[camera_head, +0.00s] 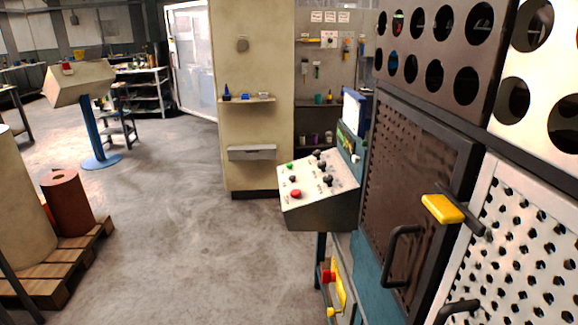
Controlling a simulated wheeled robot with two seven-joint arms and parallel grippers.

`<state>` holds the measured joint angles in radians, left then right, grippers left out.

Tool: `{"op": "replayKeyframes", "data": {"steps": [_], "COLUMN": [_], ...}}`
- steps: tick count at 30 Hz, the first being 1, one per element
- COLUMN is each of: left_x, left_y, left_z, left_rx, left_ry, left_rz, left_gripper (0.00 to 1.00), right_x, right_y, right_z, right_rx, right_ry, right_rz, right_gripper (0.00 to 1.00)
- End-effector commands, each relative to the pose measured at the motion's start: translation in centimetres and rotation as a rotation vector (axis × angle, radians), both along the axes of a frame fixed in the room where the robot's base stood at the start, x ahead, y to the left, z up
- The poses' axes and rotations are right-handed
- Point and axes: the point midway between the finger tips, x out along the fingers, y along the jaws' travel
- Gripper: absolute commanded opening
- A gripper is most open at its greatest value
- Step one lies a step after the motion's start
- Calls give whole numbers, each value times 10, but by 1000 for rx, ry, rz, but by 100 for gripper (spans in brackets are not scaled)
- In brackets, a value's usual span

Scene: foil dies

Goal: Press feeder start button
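A slanted control box (318,205) with a pale top panel juts out from the front of the machine at the centre right. On its panel are a green button (289,165) at the far left, a red button (296,194) at the near left, and several black knobs (327,180). No label is readable, so I cannot tell which control is the feeder start button. A second box (79,84) on a blue post stands at the far left, with a small red button (67,66) on top. Neither of my grippers shows.
The machine with perforated doors (415,175), black handles and a yellow latch (442,208) fills the right side. A wooden pallet (62,262) with rolls stands at the left. A beige pillar (252,150) stands behind the box. The grey floor between is clear.

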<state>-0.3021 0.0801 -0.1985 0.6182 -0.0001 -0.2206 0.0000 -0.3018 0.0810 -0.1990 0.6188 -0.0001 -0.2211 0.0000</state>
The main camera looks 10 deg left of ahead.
Motion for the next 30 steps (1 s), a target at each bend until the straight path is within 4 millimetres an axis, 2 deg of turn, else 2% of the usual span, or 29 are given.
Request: {"op": "replayKeyframes", "data": {"steps": [1, 4, 5, 30], "left_x": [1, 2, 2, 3], "left_y": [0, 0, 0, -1], "left_z": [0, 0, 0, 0], "left_rx": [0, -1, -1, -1], "left_ry": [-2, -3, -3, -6], "left_rz": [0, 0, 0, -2], "left_gripper": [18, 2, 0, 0], "right_x": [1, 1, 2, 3], "right_y": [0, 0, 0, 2], "right_z": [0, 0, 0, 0], "right_rx": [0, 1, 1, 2], "right_ry": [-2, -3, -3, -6], "right_rz": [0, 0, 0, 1], "right_gripper": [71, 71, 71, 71]}}
